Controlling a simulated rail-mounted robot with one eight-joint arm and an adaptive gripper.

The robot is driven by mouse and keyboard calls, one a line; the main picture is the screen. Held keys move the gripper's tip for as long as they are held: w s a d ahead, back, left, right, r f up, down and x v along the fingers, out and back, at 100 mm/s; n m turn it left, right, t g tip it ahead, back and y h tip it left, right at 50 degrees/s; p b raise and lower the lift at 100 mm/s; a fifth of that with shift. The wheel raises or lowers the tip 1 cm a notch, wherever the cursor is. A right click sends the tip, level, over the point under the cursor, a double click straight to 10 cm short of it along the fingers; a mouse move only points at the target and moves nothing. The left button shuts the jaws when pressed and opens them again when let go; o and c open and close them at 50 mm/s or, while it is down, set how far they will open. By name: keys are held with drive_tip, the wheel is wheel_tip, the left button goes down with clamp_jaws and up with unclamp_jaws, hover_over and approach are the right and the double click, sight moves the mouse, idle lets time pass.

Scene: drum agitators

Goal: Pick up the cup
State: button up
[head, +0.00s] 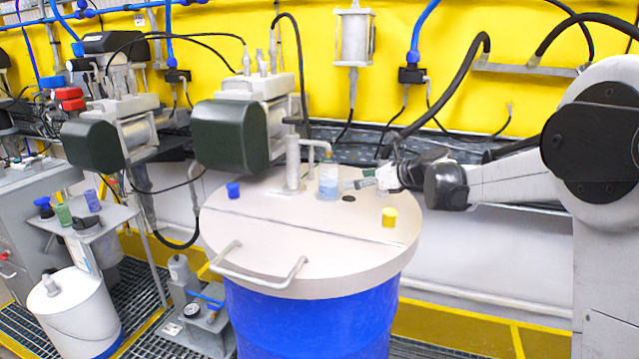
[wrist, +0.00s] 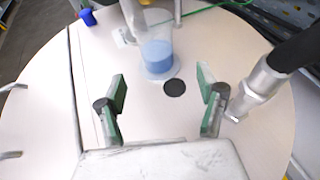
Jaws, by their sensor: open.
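A clear cup (head: 328,182) with blue liquid stands upright on the drum's pale lid (head: 300,255), beside the grey metal fitting. It also shows in the wrist view (wrist: 158,58), beyond my fingertips and roughly centred between them. My gripper (head: 364,183) is just right of the cup in the head view, low over the lid. In the wrist view my gripper (wrist: 162,88) has its two green-padded fingers spread wide, with nothing between them. A gap shows between fingers and cup. Whether a finger touches the lid cannot be told.
A grey pipe fitting (head: 293,165) rises behind the cup. A dark hole (head: 348,198), a yellow cap (head: 389,217), a blue cap (head: 233,190) and a handle (head: 258,270) are on the lid. Green and purple cups (head: 92,200) stand on a side table at left.

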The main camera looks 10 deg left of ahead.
sight(338, 181)
drive_tip(key=shift+w+a+f, duration=0.2)
drive_tip(key=shift+w+a, duration=0.2)
drive_tip(key=shift+a, duration=0.15)
drive_tip(key=p+x, duration=0.1)
drive_tip(key=x, duration=0.6)
drive_tip(key=shift+w+a+f, duration=0.15)
drive_tip(key=shift+w+a, duration=0.1)
drive_tip(key=shift+a, duration=0.05)
drive_tip(key=shift+s+a+r+p+x, duration=0.15)
drive_tip(key=shift+p+x, duration=0.25)
drive_tip(key=shift+x, duration=0.9)
drive_tip(key=shift+s+a+r+p+x, duration=0.1)
drive_tip(key=shift+p+x, duration=0.25)
drive_tip(key=shift+x, duration=0.95)
clamp_jaws()
drive_tip(key=shift+r, duration=0.65)
drive_tip(key=shift+s+a+b, duration=0.1)
drive_tip(key=shift+s+b, duration=0.15)
drive_tip(key=shift+b, duration=0.1)
drive_tip(key=shift+s+a+b, duration=0.4)
drive_tip(key=shift+s+a, duration=0.3)
drive_tip(key=shift+s, duration=2.1)
drive_tip(key=shift+s+a+b, duration=0.45)
drive_tip(key=shift+s+a, duration=0.2)
drive_tip(key=shift+s, duration=2.15)
drive_tip(key=shift+s+a+b, duration=0.4)
drive_tip(key=shift+s+a, duration=0.3)
drive_tip(key=shift+s, duration=2.1)
